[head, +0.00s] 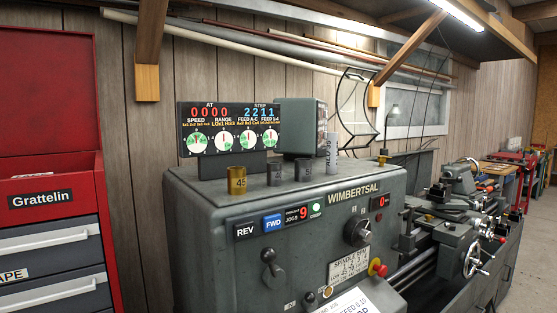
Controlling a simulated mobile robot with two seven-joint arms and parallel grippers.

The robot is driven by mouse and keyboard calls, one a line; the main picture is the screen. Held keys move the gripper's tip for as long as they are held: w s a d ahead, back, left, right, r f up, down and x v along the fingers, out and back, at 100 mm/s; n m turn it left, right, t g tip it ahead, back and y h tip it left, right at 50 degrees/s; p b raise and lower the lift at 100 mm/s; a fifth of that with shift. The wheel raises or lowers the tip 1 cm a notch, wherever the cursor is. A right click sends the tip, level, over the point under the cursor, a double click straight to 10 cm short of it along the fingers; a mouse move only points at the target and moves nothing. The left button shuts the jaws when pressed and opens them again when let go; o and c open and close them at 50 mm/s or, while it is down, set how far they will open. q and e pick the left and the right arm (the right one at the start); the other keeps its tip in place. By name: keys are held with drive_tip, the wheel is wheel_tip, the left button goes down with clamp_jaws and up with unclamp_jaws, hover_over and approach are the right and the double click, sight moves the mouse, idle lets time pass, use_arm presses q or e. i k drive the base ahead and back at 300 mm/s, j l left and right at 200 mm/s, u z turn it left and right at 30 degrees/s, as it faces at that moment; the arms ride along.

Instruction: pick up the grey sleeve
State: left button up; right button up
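Several short cylinders stand upright in a row on the grey lathe headstock top (205,187). From left to right they are a brass sleeve (236,181) marked 45, a small dark grey sleeve (274,175), a slightly taller dark grey sleeve (303,170), and a tall pale cylinder (332,153) with writing on its side. I cannot tell for certain which one is the grey sleeve; the two dark grey ones look greyest. Neither of my grippers is in view.
A display panel (228,128) with dials and a grey box (300,125) stand behind the row. A small brass fitting (383,160) sits at the right end of the top. A red tool cabinet (105,200) stands left. Bare top lies in front of the sleeves.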

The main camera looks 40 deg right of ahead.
sight(303, 166)
drive_tip(key=k+l+z, duration=0.15)
drive_tip(key=l, duration=0.25)
drive_tip(key=k+l+z, duration=0.2)
drive_tip(key=l, duration=0.2)
drive_tip(key=l+z, duration=0.15)
drive_tip(key=l, duration=0.25)
